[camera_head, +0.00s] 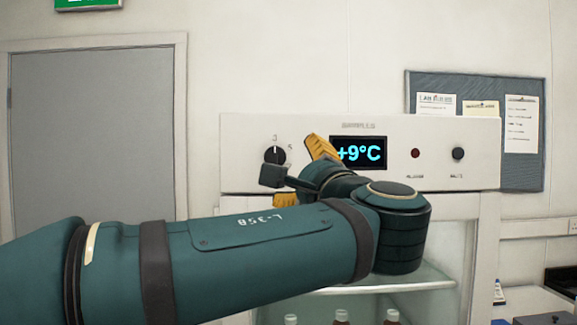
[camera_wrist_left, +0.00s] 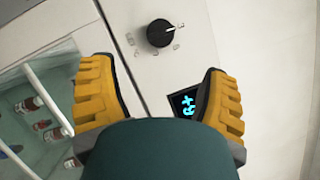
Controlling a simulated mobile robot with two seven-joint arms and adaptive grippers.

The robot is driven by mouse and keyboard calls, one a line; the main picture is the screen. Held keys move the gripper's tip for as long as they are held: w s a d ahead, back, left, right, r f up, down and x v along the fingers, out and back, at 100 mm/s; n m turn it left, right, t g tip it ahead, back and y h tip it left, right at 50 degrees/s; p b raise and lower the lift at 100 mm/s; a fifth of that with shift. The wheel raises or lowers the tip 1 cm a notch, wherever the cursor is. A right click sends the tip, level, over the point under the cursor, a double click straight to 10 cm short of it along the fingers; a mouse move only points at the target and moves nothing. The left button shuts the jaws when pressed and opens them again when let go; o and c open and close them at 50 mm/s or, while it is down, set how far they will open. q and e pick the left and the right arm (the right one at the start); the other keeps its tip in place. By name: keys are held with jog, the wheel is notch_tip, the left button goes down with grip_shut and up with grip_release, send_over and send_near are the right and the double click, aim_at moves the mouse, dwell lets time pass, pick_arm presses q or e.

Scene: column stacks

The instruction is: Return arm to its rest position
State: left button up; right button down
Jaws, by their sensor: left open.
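My left arm reaches in from the left in the head view. Its yellow-fingered gripper (camera_head: 298,172) is in front of the white control panel (camera_head: 470,135) of a cabinet. In the left wrist view the gripper (camera_wrist_left: 160,100) is open, its two fingers wide apart with nothing between them. A black dial (camera_wrist_left: 160,33) lies beyond the fingertips, apart from them. The dial (camera_head: 275,156) also shows left of the gripper in the head view. The display (camera_head: 361,153) reads +9°C and is partly covered by a finger. My right gripper is not in view.
Below the panel, a glass shelf (camera_head: 400,285) and several bottles (camera_head: 341,318) show inside the cabinet. A grey door (camera_head: 90,140) is at the left. A pinboard (camera_head: 475,88) hangs behind the cabinet. A counter (camera_head: 535,300) stands at the lower right.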

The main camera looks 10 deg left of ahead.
pick_arm(q)
jog(key=shift+v, duration=0.9)
jog(key=w+d+f+m+g+h, duration=0.1)
jog(key=w+f+m+g+h, duration=0.2)
jog(key=f, duration=0.8)
jog(key=w+d+f+m+g+h, duration=0.1)
jog(key=w+d+f+h, duration=0.3)
jog(key=f, duration=0.7)
notch_tip(320, 180, down, 17)
jog(key=a+n+g+h, duration=0.1)
jog(key=a+g+h, duration=0.1)
jog(key=g, duration=0.2)
jog(key=s+d+f+n+g+h, duration=0.1)
jog(key=s+f+n+g+h, duration=0.4)
jog(key=f, duration=0.7)
jog(key=s+f+n+g+h, duration=0.1)
jog(key=s+f+n+g, duration=0.2)
jog(key=s+f, duration=0.75)
jog(key=s+a+f+n, duration=0.2)
jog(key=s+f+n, duration=0.1)
jog(key=f+n, duration=0.3)
jog(key=s+a+f+n+t, duration=0.1)
jog(key=s+a+f+n, duration=0.1)
jog(key=f+n, duration=0.4)
jog(key=shift+s+a+f+n+h, duration=0.25)
jog(key=shift+s+f+n+h, duration=0.15)
jog(key=shift+s, duration=0.4)
